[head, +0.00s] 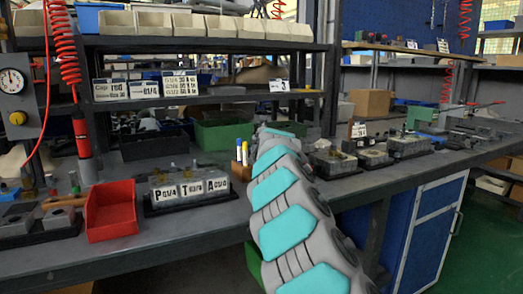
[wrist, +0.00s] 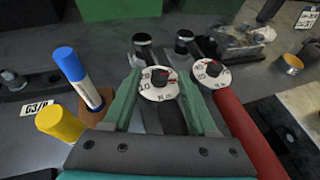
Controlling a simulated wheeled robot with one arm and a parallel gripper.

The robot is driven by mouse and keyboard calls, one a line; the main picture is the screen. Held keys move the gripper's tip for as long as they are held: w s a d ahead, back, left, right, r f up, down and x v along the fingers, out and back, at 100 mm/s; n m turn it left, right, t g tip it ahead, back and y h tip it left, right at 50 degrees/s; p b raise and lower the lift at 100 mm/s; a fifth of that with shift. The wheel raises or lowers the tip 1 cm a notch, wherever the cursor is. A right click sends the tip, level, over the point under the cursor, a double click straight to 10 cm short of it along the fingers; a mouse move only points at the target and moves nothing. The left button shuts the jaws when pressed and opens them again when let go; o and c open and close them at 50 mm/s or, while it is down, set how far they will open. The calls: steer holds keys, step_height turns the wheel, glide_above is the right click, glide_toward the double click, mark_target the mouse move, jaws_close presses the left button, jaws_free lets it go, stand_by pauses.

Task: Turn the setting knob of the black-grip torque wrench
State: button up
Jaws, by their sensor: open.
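In the wrist view, two torque wrenches lie side by side, each with a round white setting knob with numbers on its face. The left knob (wrist: 158,84) sits between the green fingers of my gripper (wrist: 160,80), which is open around it. A dark grip (wrist: 171,122) shows below this knob, partly hidden by my gripper. The right knob (wrist: 211,73) stands just outside the right finger and belongs to the wrench with the red grip (wrist: 250,130). I cannot tell whether the fingers touch the left knob. In the head view, my arm hides the wrenches and my gripper.
A blue-capped marker (wrist: 80,78) and a yellow-capped marker (wrist: 62,125) stand close left of my gripper. A green bin (wrist: 118,8) is behind. In the head view, a red tray (head: 112,212) and labelled blocks (head: 190,188) stand on the bench left of my arm.

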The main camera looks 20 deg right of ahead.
jaws_close()
stand_by(0.5)
